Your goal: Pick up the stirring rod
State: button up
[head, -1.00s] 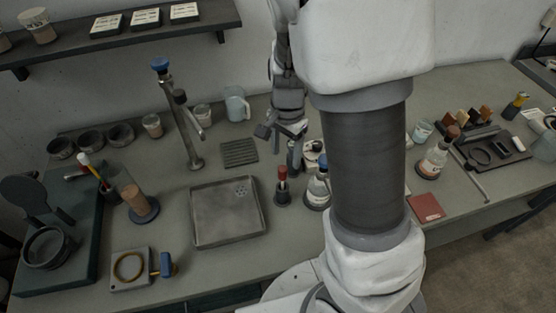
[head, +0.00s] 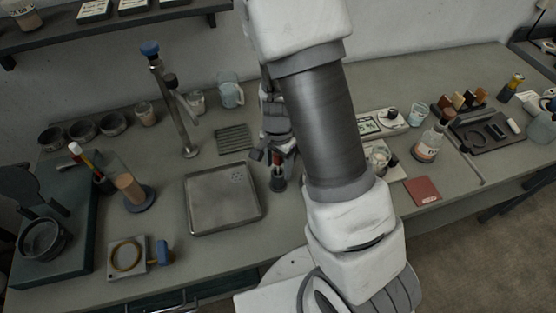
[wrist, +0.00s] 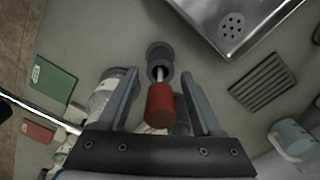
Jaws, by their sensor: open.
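A rod with a red handle, which looks like the stirring rod (wrist: 159,105), stands in a small dark round holder (wrist: 160,58). In the head view its red top (head: 277,158) shows above the holder (head: 278,184), just right of the metal tray. My gripper (wrist: 158,76) is open, with one finger on each side of the red handle and visible gaps between. In the head view my gripper (head: 276,152) is at the handle, partly hidden by my arm. The rod's lower end is hidden in the holder.
The metal tray (head: 223,221) lies left of the holder, with a ribbed dark mat (head: 233,139) behind it. In the wrist view a glass bottle (wrist: 108,94) stands close by the left finger. A red pad (head: 422,190) and a labelled flask (head: 430,142) are at right.

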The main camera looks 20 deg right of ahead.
grip_shut()
jog(key=shift+r, duration=0.1)
dwell(0.3)
